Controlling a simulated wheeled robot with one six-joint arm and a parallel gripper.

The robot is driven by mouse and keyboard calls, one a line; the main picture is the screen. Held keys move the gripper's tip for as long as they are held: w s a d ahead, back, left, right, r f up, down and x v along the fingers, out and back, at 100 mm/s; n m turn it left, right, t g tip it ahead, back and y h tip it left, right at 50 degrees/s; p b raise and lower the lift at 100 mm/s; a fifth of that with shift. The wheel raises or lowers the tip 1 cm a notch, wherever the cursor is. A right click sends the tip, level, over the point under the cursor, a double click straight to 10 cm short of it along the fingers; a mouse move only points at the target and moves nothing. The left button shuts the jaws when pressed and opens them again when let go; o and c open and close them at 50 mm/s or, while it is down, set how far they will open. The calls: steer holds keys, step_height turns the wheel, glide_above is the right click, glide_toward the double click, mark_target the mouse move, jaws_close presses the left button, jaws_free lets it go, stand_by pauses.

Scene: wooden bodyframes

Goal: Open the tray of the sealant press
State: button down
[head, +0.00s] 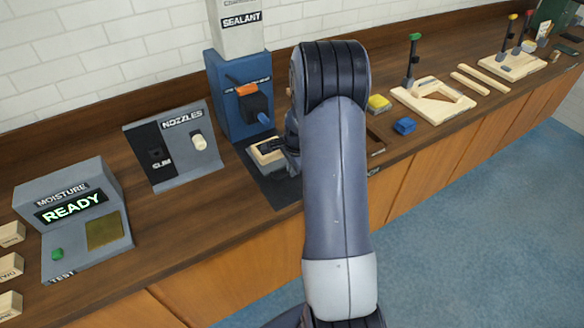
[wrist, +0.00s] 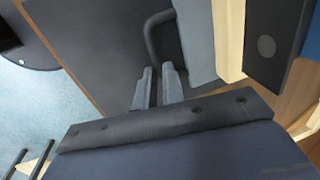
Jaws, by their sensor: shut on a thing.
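The sealant press (head: 228,100) is a blue upright unit with a white SEALANT box on top, standing against the wall in the head view. Its tray (wrist: 197,40) is a grey part bearing a pale wooden piece (head: 262,155), which also shows in the wrist view (wrist: 229,35). A dark bar handle (wrist: 152,38) stands out from the tray. My gripper (wrist: 158,78) is shut on the handle, with its two grey fingers close together around the bar's near part. In the head view my arm and gripper hide the tray's right side and handle.
The nozzles stand (head: 175,150) and moisture tester (head: 85,222), reading READY, stand left of the press. A yellow block (head: 379,103), a blue block (head: 404,126) and a wooden frame fixture (head: 432,98) lie to the right. Open blue floor (head: 480,220) lies in front of the counter.

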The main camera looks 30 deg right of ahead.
steer(key=s+b, duration=0.1)
steer(key=s, duration=0.4)
steer(key=s+b, duration=0.1)
steer(key=s, duration=0.3)
steer(key=shift+s+d+b, duration=0.2)
steer(key=shift+s+b, duration=0.15)
steer(key=c, duration=1.8)
jaws_free()
steer(key=shift+r, duration=0.1)
step_height(320, 180, up, 10)
steer(key=s+b, duration=0.1)
steer(key=s, duration=0.1)
steer(key=shift+r, duration=0.25)
